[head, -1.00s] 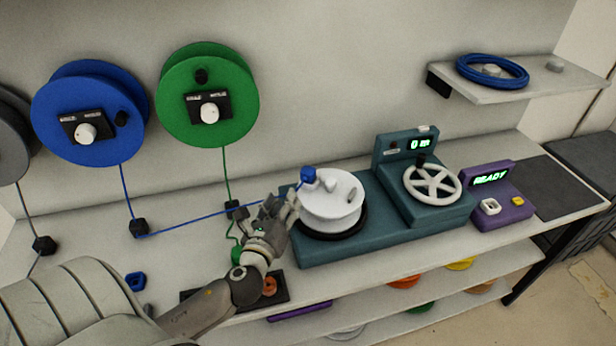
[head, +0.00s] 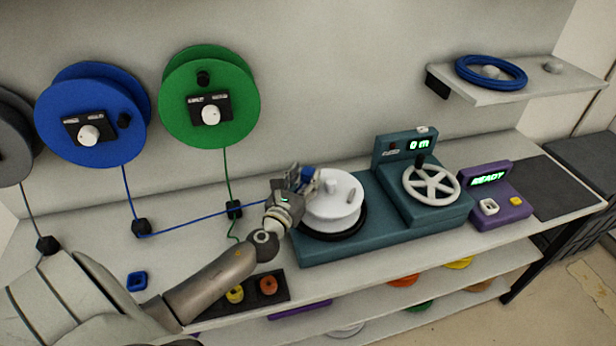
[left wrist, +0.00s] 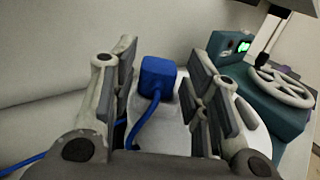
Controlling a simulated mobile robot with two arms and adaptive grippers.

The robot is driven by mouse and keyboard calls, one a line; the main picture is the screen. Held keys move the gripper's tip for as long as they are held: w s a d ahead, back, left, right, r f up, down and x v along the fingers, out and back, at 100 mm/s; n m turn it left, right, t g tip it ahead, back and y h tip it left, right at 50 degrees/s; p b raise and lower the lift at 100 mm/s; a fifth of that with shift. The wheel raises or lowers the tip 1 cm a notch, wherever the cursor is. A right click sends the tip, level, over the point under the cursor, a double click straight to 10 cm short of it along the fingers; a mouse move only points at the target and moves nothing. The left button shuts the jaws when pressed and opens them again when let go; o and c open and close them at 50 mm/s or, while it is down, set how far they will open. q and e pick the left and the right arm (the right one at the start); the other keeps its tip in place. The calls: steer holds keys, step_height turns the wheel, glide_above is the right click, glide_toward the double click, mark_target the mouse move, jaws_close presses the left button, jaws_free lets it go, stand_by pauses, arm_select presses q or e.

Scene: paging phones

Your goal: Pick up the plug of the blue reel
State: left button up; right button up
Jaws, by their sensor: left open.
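The blue reel (head: 92,115) hangs on the wall at the left. Its blue cable runs down through a black guide and right to the white spool. The blue plug (left wrist: 158,76) sits at the white spool (head: 334,212); in the head view it is mostly hidden by my left gripper. My left gripper (head: 305,178) is at the spool's left side. In the left wrist view the fingers (left wrist: 165,88) are open, one on each side of the plug, with the cable running down between them. My right gripper is not in view.
A teal winder (head: 420,209) with a handwheel and a "0 m" display stands right of the spool. A purple box (head: 497,199) reads READY. A green reel (head: 210,97) hangs above. A black tray (head: 250,292) with coloured pieces lies at the front edge.

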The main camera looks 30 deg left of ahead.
arm_select(q)
steer(key=shift+w+a+f, duration=0.1)
steer(key=shift+w+a, duration=0.05)
steer(key=shift+w, duration=0.55)
steer(key=shift+w+a+f, duration=0.1)
steer(key=shift+w, duration=0.55)
steer(key=shift+r, duration=0.1)
steer(key=shift+s, duration=0.1)
steer(key=shift+c, duration=0.4)
steer(key=c, duration=0.7)
